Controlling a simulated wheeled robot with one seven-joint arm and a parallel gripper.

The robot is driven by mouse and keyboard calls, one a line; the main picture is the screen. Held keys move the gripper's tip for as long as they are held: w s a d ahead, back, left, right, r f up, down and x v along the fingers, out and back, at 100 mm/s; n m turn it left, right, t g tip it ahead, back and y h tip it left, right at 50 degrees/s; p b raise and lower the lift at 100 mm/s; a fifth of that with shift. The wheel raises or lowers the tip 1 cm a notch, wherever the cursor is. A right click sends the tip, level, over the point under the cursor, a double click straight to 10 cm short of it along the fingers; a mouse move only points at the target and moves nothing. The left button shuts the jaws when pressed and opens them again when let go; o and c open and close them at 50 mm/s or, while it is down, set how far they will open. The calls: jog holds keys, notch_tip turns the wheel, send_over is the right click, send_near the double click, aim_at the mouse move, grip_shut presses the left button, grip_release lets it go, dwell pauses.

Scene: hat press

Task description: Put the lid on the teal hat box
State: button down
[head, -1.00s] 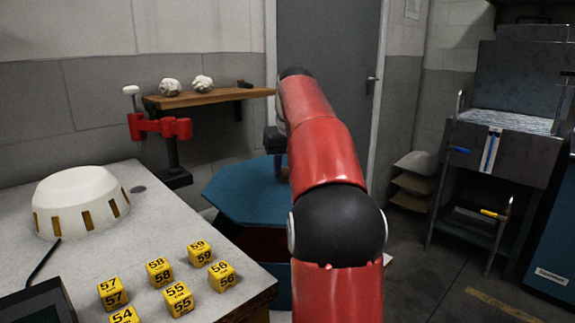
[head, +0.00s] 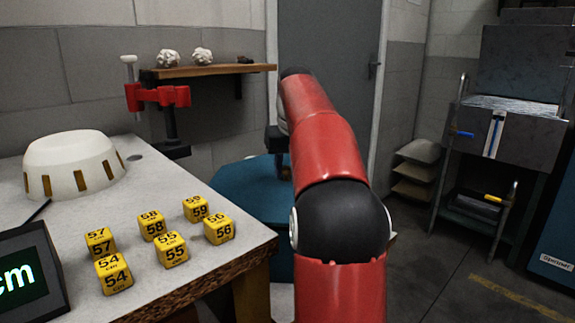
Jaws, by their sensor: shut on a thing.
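The teal lid (head: 240,192) is a flat octagonal panel in the middle of the head view, beyond the table. My gripper (head: 284,170) is at its far right part, shut on the lid; the contact is small and partly hidden by my red arm. A strip of teal (head: 282,266) below the lid, between the table edge and my arm, looks like the side of the teal hat box. Most of the box is hidden by the table, lid and arm. I cannot tell whether the lid touches its rim.
A pale table (head: 185,215) on the left holds a white dome (head: 72,165), several yellow numbered blocks (head: 154,226) and a display (head: 30,275). A wooden shelf (head: 210,71) is on the back wall. A metal press (head: 510,130) stands right. Floor (head: 430,275) right of my arm is clear.

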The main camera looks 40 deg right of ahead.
jog(key=shift+f, duration=0.4)
jog(key=shift+f, duration=0.35)
jog(key=c, duration=1)
grip_release()
jog(key=p+v, duration=0.2)
jog(key=v, duration=0.5)
jog(key=shift+r, duration=0.4)
jog(key=shift+s, duration=0.25)
